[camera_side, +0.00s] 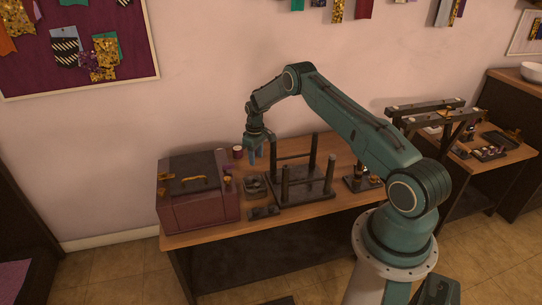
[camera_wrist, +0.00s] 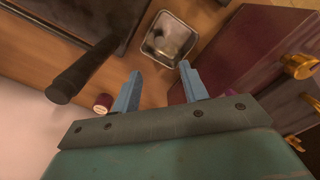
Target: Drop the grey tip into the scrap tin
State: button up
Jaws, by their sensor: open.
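My gripper (camera_side: 254,156) is above the back left part of the workbench, fingers pointing down. In the wrist view its two blue fingers (camera_wrist: 160,70) are apart with nothing between them. A square metal tin (camera_wrist: 150,45), which looks like the scrap tin, lies on the bench beyond the fingertips. In the side view it appears as a small dark container (camera_side: 255,186) right of the maroon box. Something pale shows inside it, but I cannot tell whether that is the grey tip or a reflection. I cannot pick out the grey tip elsewhere.
A maroon box (camera_side: 198,205) with a brass handle stands on the left. A dark frame with upright posts (camera_side: 315,158) stands right of the tin. A small dark red pot (camera_side: 238,152) is near my gripper; it also shows in the wrist view (camera_wrist: 103,103). A second bench is at right.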

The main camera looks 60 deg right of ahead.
notch_tip(320, 180, up, 10)
jog(key=shift+f, duration=0.15)
dwell(0.3)
dwell(0.4)
jog(key=s+a+r+t, duration=0.1)
jog(key=a+r, duration=0.3)
jog(key=r, duration=0.4)
jog(key=a+r, duration=0.4)
jog(key=r, duration=0.3)
jog(key=s+a+r+t, duration=0.2)
jog(key=s+a+r, duration=0.6)
jog(key=a+r, duration=0.4)
jog(key=s+a+r+t, duration=0.1)
jog(key=s+a+r, duration=0.25)
jog(key=s, duration=0.35)
jog(key=s+a+r, duration=0.3)
jog(key=s+a, duration=0.1)
jog(key=s, duration=0.3)
jog(key=s+a+f, duration=0.1)
jog(key=s, duration=0.5)
jog(key=s+a+f+t, duration=0.1)
jog(key=s+a+f, duration=0.1)
jog(key=s, duration=0.3)
jog(key=shift+s+a+t, duration=0.3)
jog(key=shift+s, duration=0.1)
